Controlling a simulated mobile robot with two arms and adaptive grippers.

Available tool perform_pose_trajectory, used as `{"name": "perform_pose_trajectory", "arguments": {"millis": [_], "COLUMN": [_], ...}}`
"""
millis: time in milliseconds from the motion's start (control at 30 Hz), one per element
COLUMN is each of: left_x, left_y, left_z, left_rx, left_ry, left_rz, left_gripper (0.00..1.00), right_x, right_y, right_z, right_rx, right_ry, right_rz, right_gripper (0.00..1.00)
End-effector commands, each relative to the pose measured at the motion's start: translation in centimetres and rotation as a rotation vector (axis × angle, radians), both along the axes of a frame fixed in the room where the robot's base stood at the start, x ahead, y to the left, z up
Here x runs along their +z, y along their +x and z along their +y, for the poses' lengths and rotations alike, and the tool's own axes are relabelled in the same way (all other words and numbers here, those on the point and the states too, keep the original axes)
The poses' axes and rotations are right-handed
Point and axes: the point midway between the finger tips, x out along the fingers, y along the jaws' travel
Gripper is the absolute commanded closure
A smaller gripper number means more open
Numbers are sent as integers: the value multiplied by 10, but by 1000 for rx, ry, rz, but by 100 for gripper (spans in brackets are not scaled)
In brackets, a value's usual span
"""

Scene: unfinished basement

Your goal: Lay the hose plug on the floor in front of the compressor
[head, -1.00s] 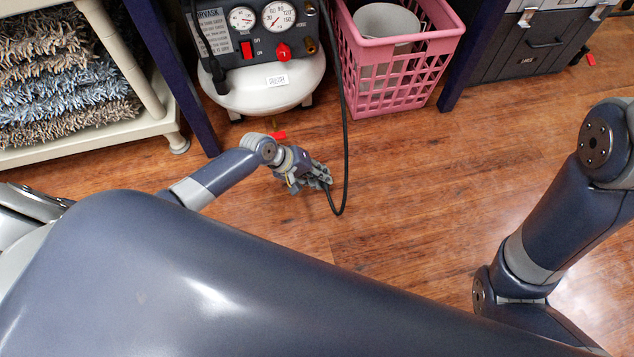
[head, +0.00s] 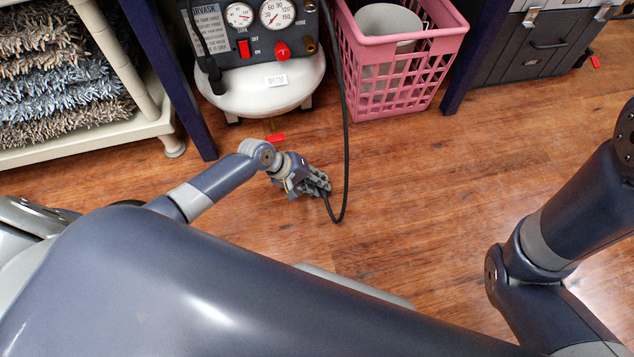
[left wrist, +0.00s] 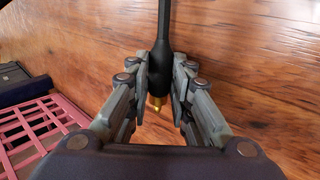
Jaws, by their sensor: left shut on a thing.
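The compressor (head: 262,97), with a white tank and a gauge panel, stands at the top of the head view. My left gripper (head: 321,184) is low over the wood floor in front of it, a little to the right. In the left wrist view the hose plug (left wrist: 158,72), a black sleeve with a brass tip, is between the fingers of this gripper (left wrist: 158,92), which are shut on it. The black hose (head: 346,140) loops down beside the pink basket to the gripper. I cannot tell whether the plug touches the floor. My right gripper is out of view.
A pink basket (head: 400,75) stands right of the compressor. A shelf (head: 150,128) with shaggy rugs and a dark blue post (head: 190,110) are at left. A black toolbox (head: 540,45) is at upper right. A small red item (head: 276,138) lies before the compressor. Floor right of the gripper is clear.

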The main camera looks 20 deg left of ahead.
Motion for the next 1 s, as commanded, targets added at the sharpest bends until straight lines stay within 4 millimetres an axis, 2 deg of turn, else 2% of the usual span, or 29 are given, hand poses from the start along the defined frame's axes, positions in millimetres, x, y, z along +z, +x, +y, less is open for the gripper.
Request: {"name": "perform_pose_trajectory", "arguments": {"millis": [400,433,467,867,1000], "left_x": [-11,-12,-12,-12,-5], "left_y": [0,0,0,0,0], "left_z": [0,0,0,-1,-1], "left_rx": [1,1,1,1,-1], "left_ry": [1,1,3,0,0], "left_rz": [-1,0,0,-1,-2], "left_gripper": [100,76,72,72,72], "right_x": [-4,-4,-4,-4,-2], "right_y": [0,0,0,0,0], "right_z": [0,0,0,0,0], "right_rx": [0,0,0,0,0], "right_ry": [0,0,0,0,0], "right_rz": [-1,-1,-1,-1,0], "right_gripper": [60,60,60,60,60]}}
